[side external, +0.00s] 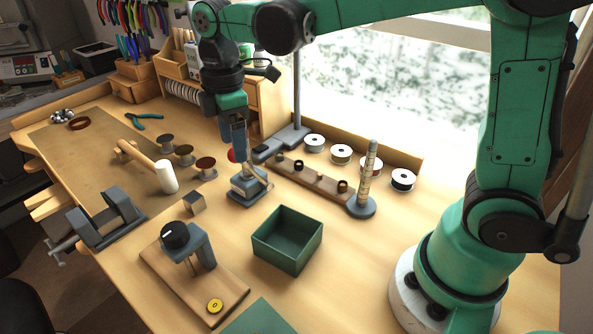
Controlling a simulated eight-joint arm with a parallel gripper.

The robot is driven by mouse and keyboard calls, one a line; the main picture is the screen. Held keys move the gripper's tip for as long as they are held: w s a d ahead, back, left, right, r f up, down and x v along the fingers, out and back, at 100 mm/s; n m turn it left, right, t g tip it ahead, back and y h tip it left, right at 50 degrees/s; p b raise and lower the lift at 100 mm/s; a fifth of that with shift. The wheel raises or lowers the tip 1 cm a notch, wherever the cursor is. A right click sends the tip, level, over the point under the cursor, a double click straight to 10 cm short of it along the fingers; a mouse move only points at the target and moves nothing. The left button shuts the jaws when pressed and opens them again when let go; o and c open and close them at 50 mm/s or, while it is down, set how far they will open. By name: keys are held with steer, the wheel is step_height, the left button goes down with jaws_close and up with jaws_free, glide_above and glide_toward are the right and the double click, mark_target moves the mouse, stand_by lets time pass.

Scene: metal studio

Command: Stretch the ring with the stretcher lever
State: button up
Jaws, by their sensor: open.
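My gripper (246,171) points down over a small grey metal device (246,190) near the middle of the bench. The device looks like the stretcher, with a thin lever-like bar (263,187) at its right side. My gripper is open and right at the top of the device; whether it touches the bar cannot be told. Several small rings, one a dark ring (342,186), sit on a wooden strip (310,181) to the right. Which ring is the task's ring, and whether one is on the stretcher, is not clear.
A tapered grey post (367,175) stands right of the strip. A mallet (165,176), spools (206,168) and a vise (108,220) lie left. Bench right of the box is clear.

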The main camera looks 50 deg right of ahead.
mark_target(251, 171)
steer(key=shift+f, duration=2.7)
jaws_close()
